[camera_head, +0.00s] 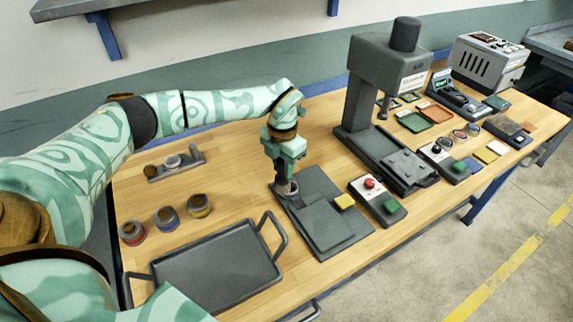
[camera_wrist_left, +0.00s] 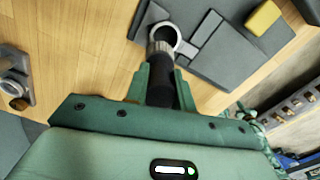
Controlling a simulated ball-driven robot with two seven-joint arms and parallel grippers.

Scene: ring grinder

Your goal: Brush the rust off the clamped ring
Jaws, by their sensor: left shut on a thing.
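A pale grey ring (camera_wrist_left: 176,37) lies at the plate's edge beside grey blocks. The tool's end overlaps the ring in this view; I cannot tell whether they touch. In the head view the gripper and tool largely hide the ring. My right gripper is not in view.
A yellow block (camera_head: 345,201) sits on the plate. A button box (camera_head: 376,201) and a press (camera_head: 363,90) stand to the right. A handled tray (camera_head: 215,268), three banded pots (camera_head: 167,219) and a small grey holder (camera_head: 175,168) lie to the left. Bare wood separates them.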

